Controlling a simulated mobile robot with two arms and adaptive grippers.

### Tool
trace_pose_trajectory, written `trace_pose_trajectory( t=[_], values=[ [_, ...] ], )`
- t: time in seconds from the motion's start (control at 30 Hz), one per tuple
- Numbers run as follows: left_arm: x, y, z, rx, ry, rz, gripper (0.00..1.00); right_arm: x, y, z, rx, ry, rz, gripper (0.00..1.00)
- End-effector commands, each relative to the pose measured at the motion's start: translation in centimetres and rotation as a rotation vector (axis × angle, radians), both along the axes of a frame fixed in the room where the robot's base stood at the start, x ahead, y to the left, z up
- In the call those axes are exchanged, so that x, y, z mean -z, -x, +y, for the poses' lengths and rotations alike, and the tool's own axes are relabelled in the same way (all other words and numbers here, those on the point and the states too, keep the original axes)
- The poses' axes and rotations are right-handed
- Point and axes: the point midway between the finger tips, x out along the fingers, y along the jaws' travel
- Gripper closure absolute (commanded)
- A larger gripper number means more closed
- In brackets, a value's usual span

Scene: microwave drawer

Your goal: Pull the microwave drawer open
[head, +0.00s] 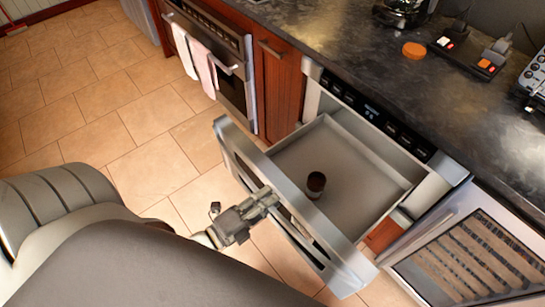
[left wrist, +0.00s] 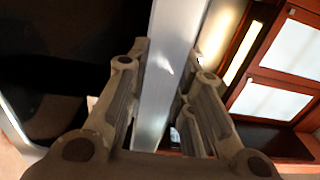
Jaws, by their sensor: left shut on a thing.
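The microwave drawer (head: 352,143) stands pulled well out from the counter front. Its grey interior is in plain view, and a small dark cup (head: 316,184) stands inside near the front panel. My left gripper (head: 268,197) is at the drawer's front, shut on the handle. In the left wrist view the pale metal handle bar (left wrist: 168,75) runs between the two fingers of the gripper (left wrist: 165,110). The drawer's control panel (head: 375,115) with dark buttons stays on the cabinet above the opening. My right gripper is not in view.
An oven (head: 215,55) with two hanging towels stands left of the drawer, past a red wooden cabinet (head: 277,80). A glass-fronted cooler (head: 470,255) is to the right. The dark countertop (head: 340,40) runs above. Tiled floor (head: 110,110) is open on the left.

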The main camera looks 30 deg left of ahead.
Motion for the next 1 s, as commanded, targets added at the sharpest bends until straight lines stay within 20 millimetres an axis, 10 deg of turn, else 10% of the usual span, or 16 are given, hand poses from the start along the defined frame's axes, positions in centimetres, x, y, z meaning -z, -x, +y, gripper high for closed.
trace_pose_trajectory(
  t=[0.33, 0.37, 0.53, 1.0],
  values=[
    [0.1, 0.1, 0.1, -0.001, -0.001, 0.002, 1.00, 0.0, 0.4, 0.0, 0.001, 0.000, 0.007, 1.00],
    [0.1, 0.1, 0.1, -0.001, -0.001, 0.002, 0.77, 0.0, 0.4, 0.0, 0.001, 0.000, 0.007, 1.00],
    [0.1, 0.1, 0.1, -0.001, 0.000, 0.001, 0.55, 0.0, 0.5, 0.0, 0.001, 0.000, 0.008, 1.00],
    [0.1, 1.4, 0.5, -0.001, 0.000, 0.003, 0.55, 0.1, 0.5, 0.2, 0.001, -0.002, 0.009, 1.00]
  ],
)
